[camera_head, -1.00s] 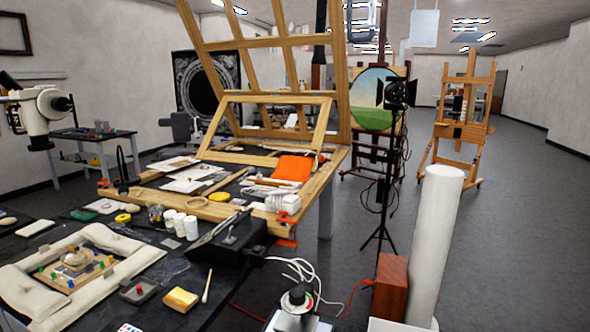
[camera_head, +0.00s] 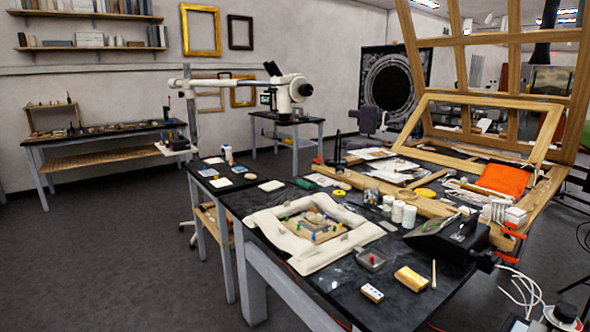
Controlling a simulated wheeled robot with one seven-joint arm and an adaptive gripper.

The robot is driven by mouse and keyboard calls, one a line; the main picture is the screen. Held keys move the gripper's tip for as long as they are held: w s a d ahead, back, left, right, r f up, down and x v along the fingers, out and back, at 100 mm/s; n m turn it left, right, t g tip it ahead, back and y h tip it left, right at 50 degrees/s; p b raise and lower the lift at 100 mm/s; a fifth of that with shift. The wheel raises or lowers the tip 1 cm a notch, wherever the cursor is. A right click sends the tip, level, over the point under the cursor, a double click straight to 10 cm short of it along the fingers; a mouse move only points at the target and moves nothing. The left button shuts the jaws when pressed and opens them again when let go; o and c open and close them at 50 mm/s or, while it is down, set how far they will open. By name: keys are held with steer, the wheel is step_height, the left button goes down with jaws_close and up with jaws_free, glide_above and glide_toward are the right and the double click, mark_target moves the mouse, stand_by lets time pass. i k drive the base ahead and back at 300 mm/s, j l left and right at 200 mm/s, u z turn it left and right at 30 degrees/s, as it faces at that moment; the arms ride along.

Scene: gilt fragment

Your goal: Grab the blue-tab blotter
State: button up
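My gripper is not in view. Several small flat pads lie on the dark side table left of the main bench.
A yellow sponge-like block (camera_head: 411,279), a grey dish (camera_head: 371,260) and white jars (camera_head: 409,216) stand on the bench. A microscope (camera_head: 290,92) on a boom arm rises behind the side table. A wooden easel frame (camera_head: 480,60) stands at right. The left floor is clear.

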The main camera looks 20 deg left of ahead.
mark_target(205, 172)
steer(key=u, duration=1.2)
steer(key=i+j+u, duration=0.25)
steer(key=i+j, duration=0.3)
steer(key=i+j+u, duration=0.1)
steer(key=i+j, duration=0.15)
steer(key=i, duration=0.35)
steer(key=i+j+u, duration=0.1)
steer(key=i, duration=0.55)
steer(key=i+j+u, duration=0.1)
steer(key=i+j, duration=0.15)
steer(key=i, duration=0.35)
steer(key=i+j, duration=0.1)
steer(key=i, duration=1.75)
steer(key=i+z, duration=1)
steer(key=i+l+z, duration=0.1)
steer(key=i+z, duration=0.15)
steer(key=z, duration=0.15)
steer(key=i+z, duration=0.2)
steer(key=z, duration=0.25)
steer(key=i+z, duration=0.25)
steer(key=z, duration=0.15)
steer(key=j, duration=0.05)
